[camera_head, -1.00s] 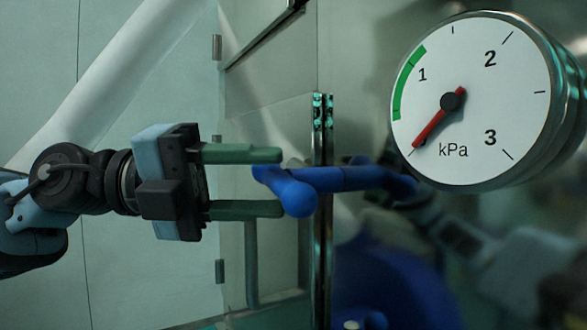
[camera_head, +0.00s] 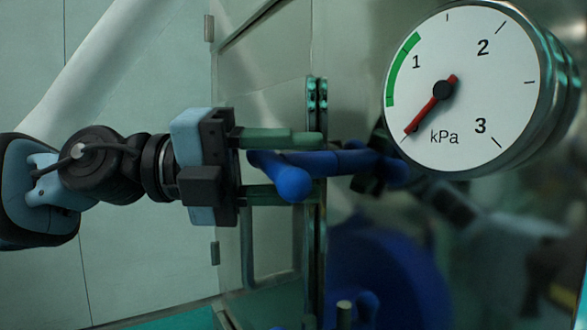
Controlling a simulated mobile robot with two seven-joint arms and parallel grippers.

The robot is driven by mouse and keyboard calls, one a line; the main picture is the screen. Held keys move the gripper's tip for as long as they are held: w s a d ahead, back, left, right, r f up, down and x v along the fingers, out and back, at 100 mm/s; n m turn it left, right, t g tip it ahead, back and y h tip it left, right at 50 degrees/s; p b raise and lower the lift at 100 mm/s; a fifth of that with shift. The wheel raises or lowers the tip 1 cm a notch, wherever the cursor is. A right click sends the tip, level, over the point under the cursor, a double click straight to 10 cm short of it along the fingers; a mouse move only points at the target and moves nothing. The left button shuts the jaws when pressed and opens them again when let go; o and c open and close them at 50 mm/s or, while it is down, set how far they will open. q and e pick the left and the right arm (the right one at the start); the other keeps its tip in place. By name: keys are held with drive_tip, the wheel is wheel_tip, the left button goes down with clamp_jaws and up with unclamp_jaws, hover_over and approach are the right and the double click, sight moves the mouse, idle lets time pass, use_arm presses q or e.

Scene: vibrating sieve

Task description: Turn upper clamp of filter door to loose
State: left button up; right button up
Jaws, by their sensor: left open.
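The blue clamp handle (camera_head: 290,181) sticks out at the glass door's edge (camera_head: 315,240), at mid-height in the head view. My left gripper (camera_head: 318,165) comes in from the left with its jaws open. Its green upper finger lies above the handle and its lower finger passes below and behind the handle's rounded end. The handle is between the fingers in the picture. I cannot tell whether either finger touches it. The handle's blue continuation to the right looks partly like a reflection in the glass. My right gripper is not in view.
A round kPa gauge (camera_head: 465,85) stands out at the upper right, its red needle at the low end, below the green band. A dark glossy surface on the right reflects my arm. Pale wall panels (camera_head: 130,260) stand behind my arm.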

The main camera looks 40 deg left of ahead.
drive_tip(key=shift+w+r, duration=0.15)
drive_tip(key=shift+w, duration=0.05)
use_arm(q)
drive_tip(key=c, duration=0.9)
clamp_jaws()
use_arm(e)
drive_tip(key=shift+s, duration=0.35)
